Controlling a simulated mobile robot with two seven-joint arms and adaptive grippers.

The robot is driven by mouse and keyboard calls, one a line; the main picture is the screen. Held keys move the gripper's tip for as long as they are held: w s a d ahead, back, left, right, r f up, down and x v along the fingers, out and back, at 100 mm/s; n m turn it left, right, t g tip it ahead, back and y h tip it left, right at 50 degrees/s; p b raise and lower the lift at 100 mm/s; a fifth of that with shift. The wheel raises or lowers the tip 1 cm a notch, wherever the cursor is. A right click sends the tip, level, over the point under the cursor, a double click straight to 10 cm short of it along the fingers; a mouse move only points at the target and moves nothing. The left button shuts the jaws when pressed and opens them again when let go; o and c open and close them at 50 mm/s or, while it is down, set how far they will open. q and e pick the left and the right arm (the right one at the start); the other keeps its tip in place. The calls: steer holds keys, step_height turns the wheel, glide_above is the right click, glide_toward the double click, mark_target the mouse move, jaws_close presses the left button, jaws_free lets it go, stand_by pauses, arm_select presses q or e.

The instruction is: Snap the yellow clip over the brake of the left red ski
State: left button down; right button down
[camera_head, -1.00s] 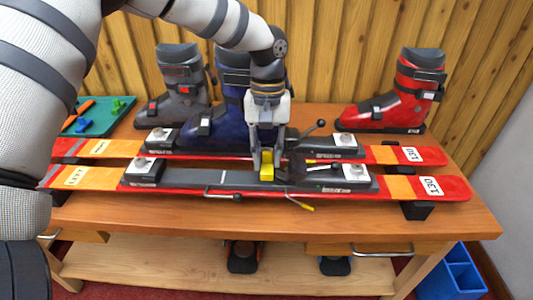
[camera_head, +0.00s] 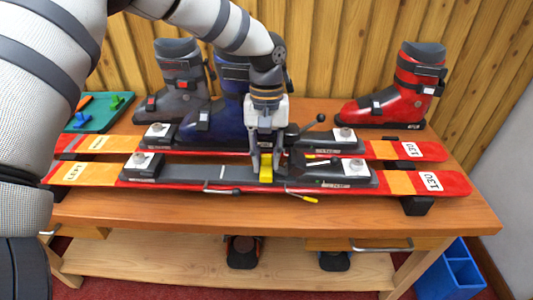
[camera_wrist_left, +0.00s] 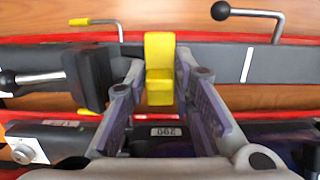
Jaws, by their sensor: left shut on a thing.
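The left red ski (camera_head: 95,173), marked LEFT, lies across the bench nearest me, with a dark binding plate (camera_head: 205,173) on it. My left gripper (camera_head: 266,162) is shut on the yellow clip (camera_head: 266,172), pointing down at mid-plate. The wrist view shows the clip (camera_wrist_left: 159,68) between the finger ends (camera_wrist_left: 160,88), over the dark plate; I cannot tell whether it touches or is snapped on. A thin rod with a yellow tip (camera_head: 310,199) sticks out at the ski's near edge, right of the clip; it also shows in the wrist view (camera_wrist_left: 80,21). My right gripper is not in view.
A second red ski (camera_head: 385,151) lies just behind. A green tray (camera_head: 100,118) is at the left. The bench front (camera_head: 340,212) is clear.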

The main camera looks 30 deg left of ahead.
mark_target(267, 156)
arm_select(q)
steer(key=shift+f, duration=0.2)
steer(key=c, duration=0.8)
jaws_free()
steer(key=shift+r, duration=0.2)
steer(key=shift+r+p, duration=0.7)
steer(key=shift+r, duration=1.65)
steer(key=shift+r+p, duration=0.45)
steer(key=shift+r, duration=2.1)
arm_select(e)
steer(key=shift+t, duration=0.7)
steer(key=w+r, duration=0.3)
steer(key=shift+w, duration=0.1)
arm_select(q)
steer(key=shift+f, duration=0.1)
